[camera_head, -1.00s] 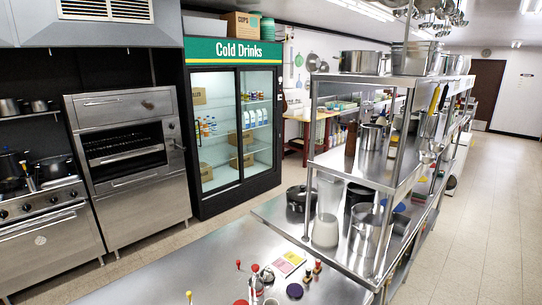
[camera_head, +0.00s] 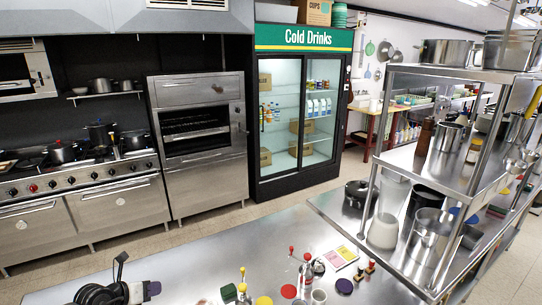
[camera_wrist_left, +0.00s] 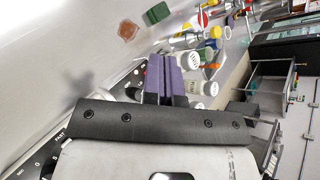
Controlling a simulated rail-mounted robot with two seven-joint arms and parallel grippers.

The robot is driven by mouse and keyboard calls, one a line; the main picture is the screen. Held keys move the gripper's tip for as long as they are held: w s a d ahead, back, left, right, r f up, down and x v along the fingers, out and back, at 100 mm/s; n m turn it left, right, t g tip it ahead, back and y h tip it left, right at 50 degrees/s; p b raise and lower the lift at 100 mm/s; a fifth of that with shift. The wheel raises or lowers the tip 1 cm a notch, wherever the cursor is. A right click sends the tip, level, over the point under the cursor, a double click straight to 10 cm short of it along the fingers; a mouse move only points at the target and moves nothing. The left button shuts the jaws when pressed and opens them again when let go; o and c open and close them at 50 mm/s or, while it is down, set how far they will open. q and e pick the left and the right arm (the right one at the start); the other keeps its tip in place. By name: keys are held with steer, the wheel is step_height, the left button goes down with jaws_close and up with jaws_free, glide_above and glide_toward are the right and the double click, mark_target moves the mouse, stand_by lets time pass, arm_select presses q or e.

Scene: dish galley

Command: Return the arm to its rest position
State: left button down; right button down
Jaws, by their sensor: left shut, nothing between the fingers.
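My left gripper (camera_head: 153,288) shows at the bottom left of the head view, low over the steel counter (camera_head: 190,262). Its purple fingers point to the right. In the left wrist view the purple fingers (camera_wrist_left: 165,78) are pressed together with nothing between them. White-capped shakers (camera_wrist_left: 190,58) stand just beyond the fingertips in that view; I cannot tell the exact gap. My right gripper is in neither view.
Bottles with red tops (camera_head: 307,262), a yellow lid (camera_head: 264,300) and a green block (camera_head: 229,292) are on the counter right of the gripper. A steel shelf rack (camera_head: 405,160) stands at right. The counter behind the gripper is clear.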

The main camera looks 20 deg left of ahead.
arm_select(q)
steer(key=d+r+n+t+y, duration=0.2)
steer(key=r+n+t+y, duration=0.35)
steer(key=r+n, duration=0.5)
steer(key=d+r+n+t+y, duration=0.35)
steer(key=r+n+y, duration=0.25)
steer(key=r+n, duration=0.4)
steer(key=s+d+f+n+g+h+p, duration=0.55)
steer(key=s+d+f+n+g, duration=0.4)
steer(key=s+d, duration=0.55)
steer(key=s+d+f+g+p, duration=0.1)
steer(key=s+f+g+p, duration=0.1)
steer(key=s, duration=0.5)
steer(key=s+d+f+n+g+h+p, duration=0.1)
steer(key=s+d+f+g+p, duration=0.1)
steer(key=s+f, duration=0.3)
steer(key=s+d+f+g+h+p, duration=0.1)
steer(key=s+d+f+g+p, duration=0.1)
steer(key=s, duration=0.8)
steer(key=shift+s+f, duration=0.35)
steer(key=shift+f, duration=0.5)
